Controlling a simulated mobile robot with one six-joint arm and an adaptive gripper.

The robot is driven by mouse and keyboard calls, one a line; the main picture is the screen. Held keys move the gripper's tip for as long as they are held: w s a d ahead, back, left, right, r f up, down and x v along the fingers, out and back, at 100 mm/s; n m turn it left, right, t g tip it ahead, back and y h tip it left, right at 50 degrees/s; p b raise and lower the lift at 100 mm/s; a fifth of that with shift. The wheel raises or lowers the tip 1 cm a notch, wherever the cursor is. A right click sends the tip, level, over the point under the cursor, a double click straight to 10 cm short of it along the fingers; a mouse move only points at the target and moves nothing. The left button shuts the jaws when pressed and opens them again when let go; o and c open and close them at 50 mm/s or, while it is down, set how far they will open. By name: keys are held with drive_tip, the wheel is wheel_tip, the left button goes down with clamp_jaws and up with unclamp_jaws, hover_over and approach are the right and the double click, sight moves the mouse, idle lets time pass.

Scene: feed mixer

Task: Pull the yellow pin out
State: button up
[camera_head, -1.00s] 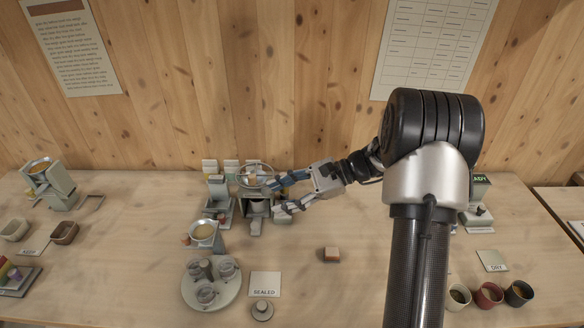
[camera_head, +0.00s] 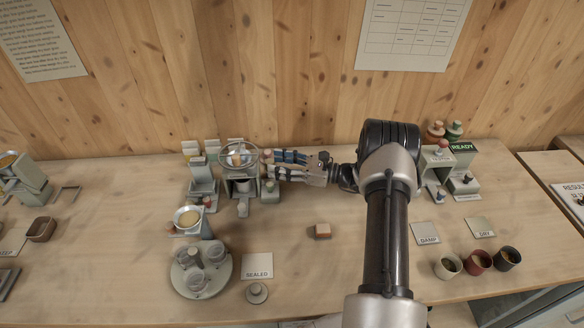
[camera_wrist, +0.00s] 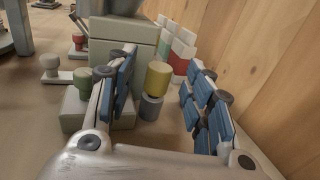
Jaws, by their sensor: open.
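The yellow pin (camera_wrist: 158,78) is a short cylinder standing on a grey cylinder (camera_wrist: 150,107) beside the grey-green mixer body in the wrist view. My gripper (camera_wrist: 163,66) is open, with one blue-padded finger on each side of the pin; the pin sits nearer the left finger. I cannot tell whether that finger touches it. In the head view, my gripper (camera_head: 274,164) reaches in from the right, level with the mixer (camera_head: 241,184) and its handwheel (camera_head: 257,152). I cannot make out the pin there.
A green knob (camera_wrist: 82,76) on a grey block stands left of the left finger. White, red and green blocks (camera_wrist: 181,48) stand behind the pin, near the wooden wall. A round tray (camera_head: 228,277) and a small brown block (camera_head: 322,231) are in front. Bare table lies between.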

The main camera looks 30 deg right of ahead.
drive_tip(key=shift+w+a, duration=0.45)
drive_tip(key=shift+a, duration=0.1)
drive_tip(key=shift+c, duration=0.4)
clamp_jaws()
idle(0.3)
